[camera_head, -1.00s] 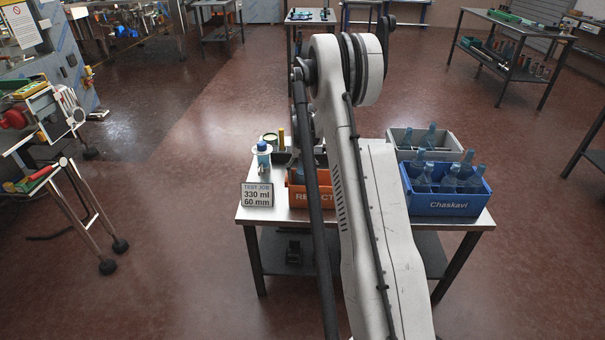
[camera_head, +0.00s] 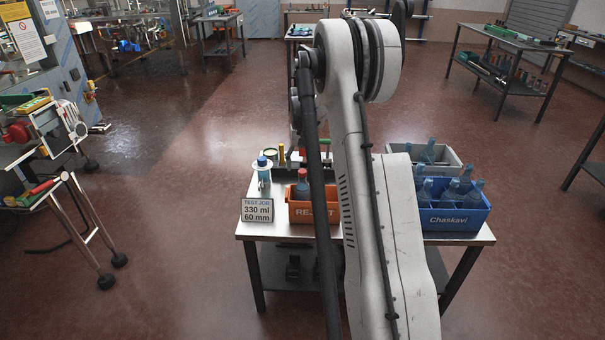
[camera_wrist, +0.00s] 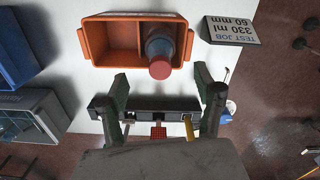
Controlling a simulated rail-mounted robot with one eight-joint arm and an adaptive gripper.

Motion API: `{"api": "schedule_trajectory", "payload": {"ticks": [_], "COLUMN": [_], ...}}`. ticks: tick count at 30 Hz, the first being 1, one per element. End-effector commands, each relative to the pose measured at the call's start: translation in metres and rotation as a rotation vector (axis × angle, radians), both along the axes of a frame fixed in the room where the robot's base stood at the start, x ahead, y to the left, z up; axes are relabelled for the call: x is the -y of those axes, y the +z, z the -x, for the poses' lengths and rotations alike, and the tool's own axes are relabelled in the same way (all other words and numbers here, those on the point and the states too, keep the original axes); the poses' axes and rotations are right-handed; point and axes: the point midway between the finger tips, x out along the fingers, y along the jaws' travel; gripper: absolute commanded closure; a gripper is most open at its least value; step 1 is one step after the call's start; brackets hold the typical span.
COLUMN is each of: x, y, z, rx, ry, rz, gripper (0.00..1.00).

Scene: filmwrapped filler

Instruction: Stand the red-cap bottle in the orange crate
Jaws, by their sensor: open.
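The red-cap bottle (camera_head: 303,188) stands upright in the orange crate (camera_head: 313,213), in its left part in the head view. In the wrist view the bottle (camera_wrist: 160,48) is in the right-hand compartment of the crate (camera_wrist: 108,58), its red cap toward me; the other compartment looks empty. My gripper (camera_wrist: 162,88) is open and empty. Its two fingers are spread apart, with the bottle beyond them and not between them. In the head view my arm hides the gripper and part of the crate.
A blue crate (camera_head: 455,220) and a grey crate (camera_head: 450,160) of bottles stand at the right. A sign (camera_head: 257,210) and a blue-topped container (camera_head: 263,170) are at the left. A dark tray (camera_wrist: 178,130) with red and yellow items lies near my fingers.

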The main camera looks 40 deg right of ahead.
Motion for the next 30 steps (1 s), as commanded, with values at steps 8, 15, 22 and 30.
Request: {"api": "schedule_trajectory", "payload": {"ticks": [8,15,22,30], "x": [-0.02,-0.088,-0.157,-0.233], "y": [0.03,0.095,0.148,0.192], "z": [0.001,0.012,0.04,0.087], "rx": [0.016,0.085,0.16,0.252], "ry": [0.021,0.095,0.17,0.258], "rz": [0.01,0.049,0.084,0.119], "gripper": [0.35,0.35,0.35,0.35]}}
